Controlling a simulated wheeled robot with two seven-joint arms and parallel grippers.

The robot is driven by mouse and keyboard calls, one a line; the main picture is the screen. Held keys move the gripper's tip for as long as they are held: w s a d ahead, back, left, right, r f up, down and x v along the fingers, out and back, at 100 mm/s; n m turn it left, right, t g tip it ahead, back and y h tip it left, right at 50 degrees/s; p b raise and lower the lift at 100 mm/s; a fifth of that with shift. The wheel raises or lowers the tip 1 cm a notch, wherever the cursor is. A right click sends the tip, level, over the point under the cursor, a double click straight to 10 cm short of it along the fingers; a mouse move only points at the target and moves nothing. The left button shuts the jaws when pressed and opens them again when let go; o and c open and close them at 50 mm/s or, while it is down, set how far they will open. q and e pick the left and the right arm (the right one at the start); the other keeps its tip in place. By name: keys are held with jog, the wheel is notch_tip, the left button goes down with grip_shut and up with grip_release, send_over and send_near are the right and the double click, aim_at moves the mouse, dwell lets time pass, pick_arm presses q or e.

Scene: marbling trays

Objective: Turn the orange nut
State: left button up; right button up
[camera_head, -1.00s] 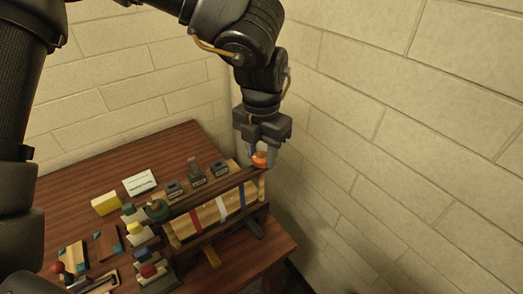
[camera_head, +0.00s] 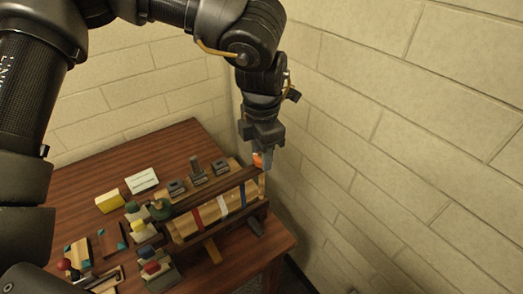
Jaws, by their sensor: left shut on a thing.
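The orange nut (camera_head: 257,160) is at the far right end of the wooden rack on the table, mostly hidden behind a finger. My left gripper (camera_head: 262,158) comes down from above and is shut on the orange nut. The gripper is turned so that one finger stands in front of the nut. My right gripper is not in view.
The rack (camera_head: 185,232) holds a pale roll with red, white and blue bands. A yellow block (camera_head: 109,201), a white card (camera_head: 142,181) and several small blocks lie on the brown table (camera_head: 85,192). Brick walls stand close behind and right.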

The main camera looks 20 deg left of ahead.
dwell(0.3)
pick_arm(q)
jog(key=o, duration=1)
notch_tip(320, 180, up, 11)
jog(key=shift+f+b, duration=0.15)
jog(key=shift+b, duration=0.55)
